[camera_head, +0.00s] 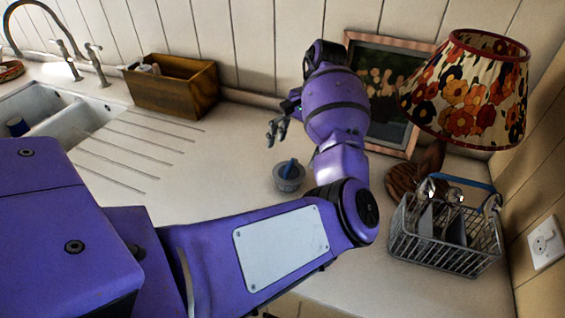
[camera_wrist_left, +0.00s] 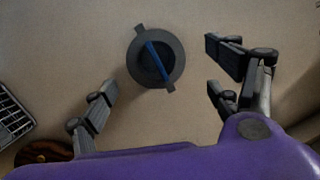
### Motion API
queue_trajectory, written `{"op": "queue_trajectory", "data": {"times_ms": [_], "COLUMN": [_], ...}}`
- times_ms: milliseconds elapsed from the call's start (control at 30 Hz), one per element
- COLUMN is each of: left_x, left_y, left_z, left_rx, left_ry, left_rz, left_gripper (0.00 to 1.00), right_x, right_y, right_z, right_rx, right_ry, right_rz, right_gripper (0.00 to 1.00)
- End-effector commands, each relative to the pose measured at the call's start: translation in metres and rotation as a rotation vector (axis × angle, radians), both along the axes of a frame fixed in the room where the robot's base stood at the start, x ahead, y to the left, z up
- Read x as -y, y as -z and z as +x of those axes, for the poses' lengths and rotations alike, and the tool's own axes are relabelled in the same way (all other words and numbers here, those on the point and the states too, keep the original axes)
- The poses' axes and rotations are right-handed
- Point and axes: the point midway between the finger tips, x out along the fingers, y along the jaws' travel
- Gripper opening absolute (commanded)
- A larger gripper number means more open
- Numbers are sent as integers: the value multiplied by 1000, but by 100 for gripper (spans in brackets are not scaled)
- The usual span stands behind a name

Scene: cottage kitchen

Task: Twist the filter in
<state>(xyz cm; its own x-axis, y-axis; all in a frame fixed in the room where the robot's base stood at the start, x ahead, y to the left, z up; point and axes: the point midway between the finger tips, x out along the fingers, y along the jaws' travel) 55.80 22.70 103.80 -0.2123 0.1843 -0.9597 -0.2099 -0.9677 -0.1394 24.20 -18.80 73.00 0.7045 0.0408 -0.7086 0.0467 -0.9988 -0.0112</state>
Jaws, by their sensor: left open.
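The filter (camera_head: 289,176) is a small grey round piece with a blue bar across its top, on the pale counter in the head view. In the left wrist view the filter (camera_wrist_left: 154,60) shows from above as a dark round disc with two opposite tabs and a slanting blue bar. My left gripper (camera_head: 277,130) is behind the filter in the head view, raised above the counter. In the wrist view my left gripper (camera_wrist_left: 160,108) is open, with fingers apart to either side and nothing between them. The filter lies beyond, apart from the fingers. My right gripper is not in view.
A wire basket (camera_head: 445,240) with utensils stands at the right, below a flowered lamp (camera_head: 470,90). A framed picture (camera_head: 385,85) leans behind my arm. A wooden box (camera_head: 172,88) and a sink (camera_head: 75,120) are at the left. The counter left of the filter is clear.

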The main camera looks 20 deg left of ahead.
Motion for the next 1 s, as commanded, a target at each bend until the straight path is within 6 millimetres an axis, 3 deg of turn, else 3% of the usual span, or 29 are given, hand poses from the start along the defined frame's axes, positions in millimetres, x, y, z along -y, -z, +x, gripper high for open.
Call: {"op": "queue_trajectory", "data": {"times_ms": [467,767,1000], "left_x": [-10,-10,-11], "left_y": [63,69,69], "left_z": [-16,-16,-16], "left_rx": [-2,0,1], "left_ry": [-3,-2,-3], "left_rz": [1,0,1], "left_gripper": [82,82,53], "right_x": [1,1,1], "right_y": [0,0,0], "right_z": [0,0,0], "right_rx": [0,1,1], "right_ry": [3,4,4], "right_rz": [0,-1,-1], "right_gripper": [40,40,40]}}
